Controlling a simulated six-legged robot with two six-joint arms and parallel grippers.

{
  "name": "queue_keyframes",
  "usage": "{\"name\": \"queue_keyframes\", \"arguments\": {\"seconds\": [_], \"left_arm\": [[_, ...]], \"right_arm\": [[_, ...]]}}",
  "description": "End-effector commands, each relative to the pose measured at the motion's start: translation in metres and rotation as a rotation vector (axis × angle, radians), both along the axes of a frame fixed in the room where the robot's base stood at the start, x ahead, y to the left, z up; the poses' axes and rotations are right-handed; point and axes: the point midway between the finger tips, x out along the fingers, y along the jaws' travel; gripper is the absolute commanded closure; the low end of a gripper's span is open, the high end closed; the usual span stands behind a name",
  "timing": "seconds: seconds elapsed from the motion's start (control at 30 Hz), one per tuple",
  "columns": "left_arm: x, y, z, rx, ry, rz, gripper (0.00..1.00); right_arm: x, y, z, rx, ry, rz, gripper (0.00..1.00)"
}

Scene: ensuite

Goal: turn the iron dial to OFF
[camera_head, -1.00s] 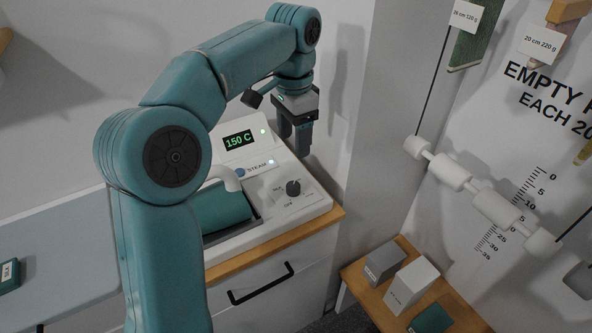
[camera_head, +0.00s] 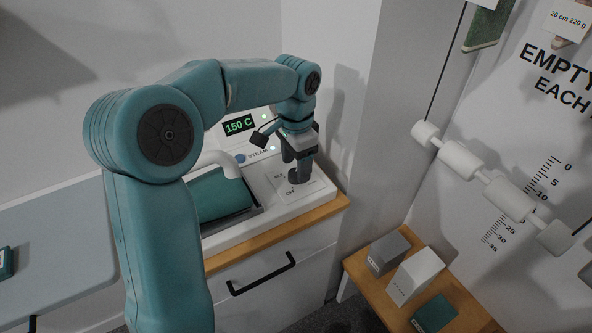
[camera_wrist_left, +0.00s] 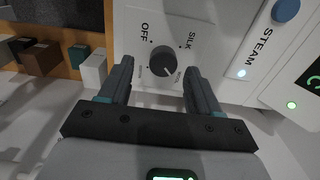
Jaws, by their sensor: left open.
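The iron dial (camera_wrist_left: 163,62) is a dark round knob on a white panel in the left wrist view. OFF is printed at its upper left and SILK at its upper right; other labels are too small to read. Its pale pointer mark faces lower right, away from OFF. My left gripper (camera_wrist_left: 158,70) is open, with one finger on each side of the dial; gaps show between fingers and knob. In the head view the left gripper (camera_head: 299,172) points down over the white iron station (camera_head: 310,196), and the dial blends in with its fingers. My right gripper is out of view.
The station's display (camera_head: 239,125) reads 150 C, beside a blue STEAM button (camera_wrist_left: 286,9). Boxes stand on a low wooden table (camera_head: 371,290) at right. A wall rises close behind.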

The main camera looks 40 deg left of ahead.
Motion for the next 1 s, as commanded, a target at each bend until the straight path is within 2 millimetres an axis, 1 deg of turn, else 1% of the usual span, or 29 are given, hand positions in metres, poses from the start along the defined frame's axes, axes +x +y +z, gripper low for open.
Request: {"name": "queue_keyframes", "arguments": {"seconds": [0.03,0.1,0.2,0.5,0.53,0.57,0.6,0.7,1.0], "left_arm": [[0.000,0.001,-0.009,0.000,0.004,0.001,0.37],[0.001,0.002,-0.017,0.001,0.003,0.001,0.37],[0.002,0.002,-0.024,0.001,0.001,0.001,0.37],[0.003,0.003,-0.027,0.001,0.001,0.001,0.37],[0.003,0.003,-0.027,0.001,0.001,0.001,0.40],[0.003,0.003,-0.027,0.001,0.001,0.001,0.50],[0.003,0.003,-0.027,0.001,0.001,0.001,0.63],[0.004,0.003,-0.027,0.001,0.000,0.001,0.93],[0.003,0.003,-0.026,0.000,-0.002,0.027,0.93]], "right_arm": [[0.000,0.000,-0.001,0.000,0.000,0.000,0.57],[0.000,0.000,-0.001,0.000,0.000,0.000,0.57],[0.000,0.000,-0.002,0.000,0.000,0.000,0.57],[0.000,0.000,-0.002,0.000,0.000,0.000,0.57],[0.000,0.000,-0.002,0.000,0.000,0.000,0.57],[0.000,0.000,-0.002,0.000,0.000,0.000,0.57],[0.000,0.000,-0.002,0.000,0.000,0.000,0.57],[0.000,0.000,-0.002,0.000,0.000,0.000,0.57],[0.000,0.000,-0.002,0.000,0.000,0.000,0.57]]}}
